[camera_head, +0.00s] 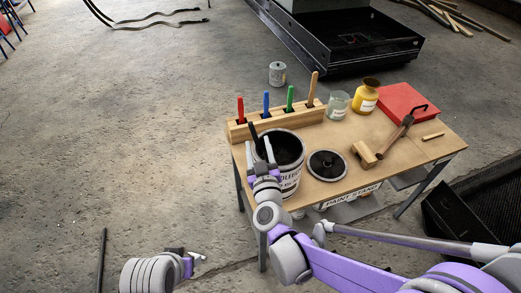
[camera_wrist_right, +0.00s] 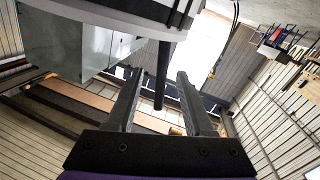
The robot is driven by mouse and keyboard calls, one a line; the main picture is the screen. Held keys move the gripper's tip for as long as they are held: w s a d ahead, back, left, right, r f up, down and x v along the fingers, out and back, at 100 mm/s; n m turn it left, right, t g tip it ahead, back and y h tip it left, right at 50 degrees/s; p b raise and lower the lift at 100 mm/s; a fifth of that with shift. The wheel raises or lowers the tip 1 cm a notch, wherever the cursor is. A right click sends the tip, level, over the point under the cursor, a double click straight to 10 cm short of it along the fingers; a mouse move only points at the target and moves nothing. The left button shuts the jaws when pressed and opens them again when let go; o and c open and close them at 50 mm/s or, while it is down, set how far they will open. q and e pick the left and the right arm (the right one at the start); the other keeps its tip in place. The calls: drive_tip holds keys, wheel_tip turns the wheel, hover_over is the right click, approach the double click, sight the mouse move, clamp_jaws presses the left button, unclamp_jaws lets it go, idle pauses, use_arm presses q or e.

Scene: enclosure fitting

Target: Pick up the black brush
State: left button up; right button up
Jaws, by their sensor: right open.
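The black brush shows as a thin dark handle (camera_head: 253,134) standing up at the left rim of the bucket of black paint (camera_head: 290,175) on the wooden workbench. My right gripper (camera_head: 265,157) is at the bucket's left front edge, just by the handle, and partly hides the bucket. In the right wrist view the fingers of my right gripper (camera_wrist_right: 160,74) are apart, with a dark rod (camera_wrist_right: 161,80), seemingly the brush handle, between them. I cannot tell whether either finger touches it. My left gripper (camera_head: 188,257) is low at the left, over the floor; its jaw opening is unclear.
A wooden rack (camera_head: 300,122) with red, blue, green and brown handles stands behind the bucket. A dark round lid or tin (camera_head: 327,165), a wooden mallet (camera_head: 366,154), a yellow jar (camera_head: 365,97) and a red box (camera_head: 402,102) are on the bench. The floor at left is mostly clear.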

drive_tip(key=w, duration=0.4)
drive_tip(key=w+a+p, duration=0.1)
drive_tip(key=w, duration=0.1)
drive_tip(key=shift+w+r, duration=0.1)
clamp_jaws()
